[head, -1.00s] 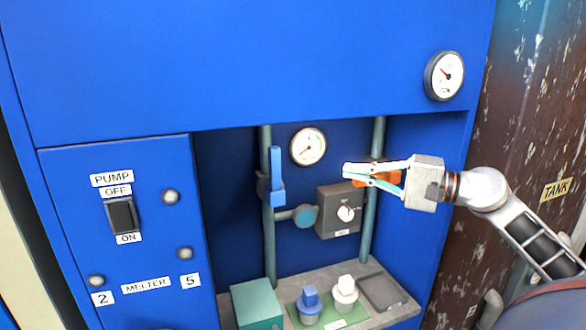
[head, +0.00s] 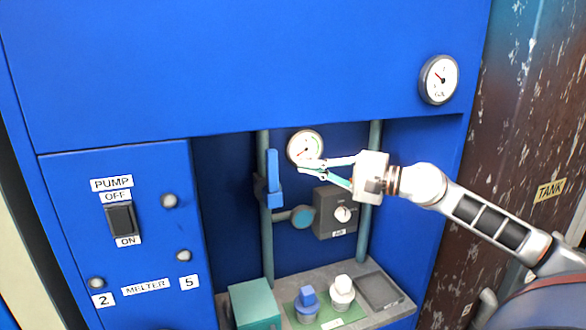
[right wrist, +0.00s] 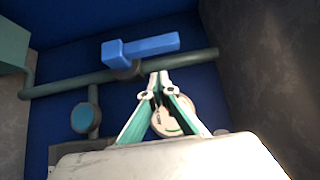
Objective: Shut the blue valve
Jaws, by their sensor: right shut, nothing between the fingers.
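The blue valve (head: 273,178) sits on the left vertical pipe in the recess, its handle upright along the pipe in the head view. In the right wrist view the blue handle (right wrist: 150,47) lies just beyond my fingertips. My right gripper (head: 301,166) is shut and empty, to the right of the handle and apart from it, in front of the lower part of the round gauge (head: 304,144). The fingertips show close together in the right wrist view (right wrist: 159,76). My left gripper is not in view.
The right pipe (head: 374,150) stands behind my right gripper. A grey box with a white knob (head: 336,222) is below it. A ledge (head: 398,310) holds a green box (head: 254,302), a blue-topped piece (head: 307,304) and a white-topped piece (head: 342,293). The pump panel (head: 150,240) is at left.

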